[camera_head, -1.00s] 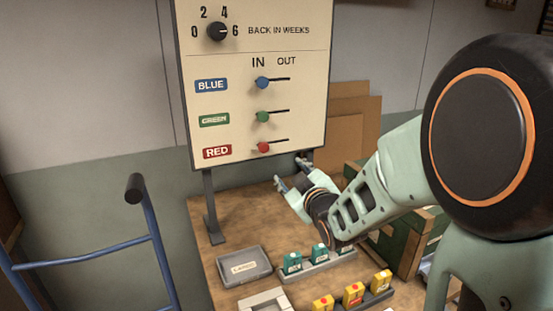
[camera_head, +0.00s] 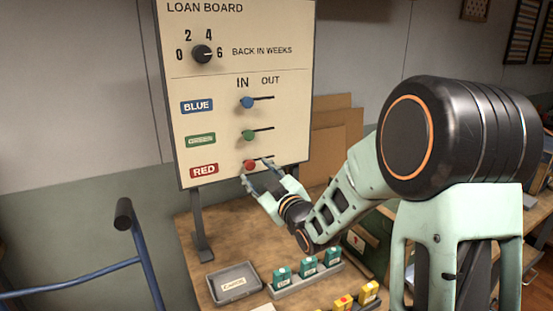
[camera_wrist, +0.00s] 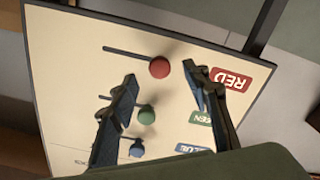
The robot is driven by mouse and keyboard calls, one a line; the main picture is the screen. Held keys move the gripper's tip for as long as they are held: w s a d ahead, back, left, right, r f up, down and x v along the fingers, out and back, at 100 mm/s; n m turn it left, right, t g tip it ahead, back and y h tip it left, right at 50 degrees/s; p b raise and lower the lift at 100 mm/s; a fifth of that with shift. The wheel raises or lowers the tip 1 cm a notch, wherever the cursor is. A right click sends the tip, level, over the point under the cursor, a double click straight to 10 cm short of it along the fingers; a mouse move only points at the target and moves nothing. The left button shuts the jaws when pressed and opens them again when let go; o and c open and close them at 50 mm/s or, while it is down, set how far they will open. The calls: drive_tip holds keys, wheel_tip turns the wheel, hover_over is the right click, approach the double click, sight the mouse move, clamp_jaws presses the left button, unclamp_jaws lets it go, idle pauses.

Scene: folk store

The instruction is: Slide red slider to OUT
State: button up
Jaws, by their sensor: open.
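The red slider (camera_head: 249,165) is a round red knob at the IN end of its slot, in the bottom row of the loan board (camera_head: 290,95). The OUT label (camera_head: 270,80) is above the right end of the slots. My gripper (camera_head: 256,171) is open just in front of the red knob, pointing at the board. In the wrist view the red knob (camera_wrist: 160,67) shows between the spread fingertips of my gripper (camera_wrist: 160,73), with gaps on both sides. Its slot (camera_wrist: 125,53) runs left from it there. Exact depth to the knob is unclear.
The green slider (camera_head: 249,135) and blue slider (camera_head: 247,102) sit above, also at IN. A dial (camera_head: 202,54) is near the top. Below are a grey tray (camera_head: 234,283) and teal boxes (camera_head: 308,265) on the table. Cardboard (camera_head: 340,125) leans behind the board.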

sight(251, 166)
drive_tip(key=p+x, duration=0.1)
drive_tip(key=x, duration=0.3)
drive_tip(key=shift+w+r, duration=0.1)
drive_tip(key=shift+w, duration=0.05)
drive_tip(key=shift+w+a+f+b, duration=0.1)
drive_tip(key=shift+w+f+b, duration=0.1)
drive_tip(key=shift+b, duration=0.3)
drive_tip(key=shift+r, duration=0.1)
drive_tip(key=shift+c, duration=0.4)
drive_tip(key=c, duration=0.7)
drive_tip(key=shift+c, duration=0.2)
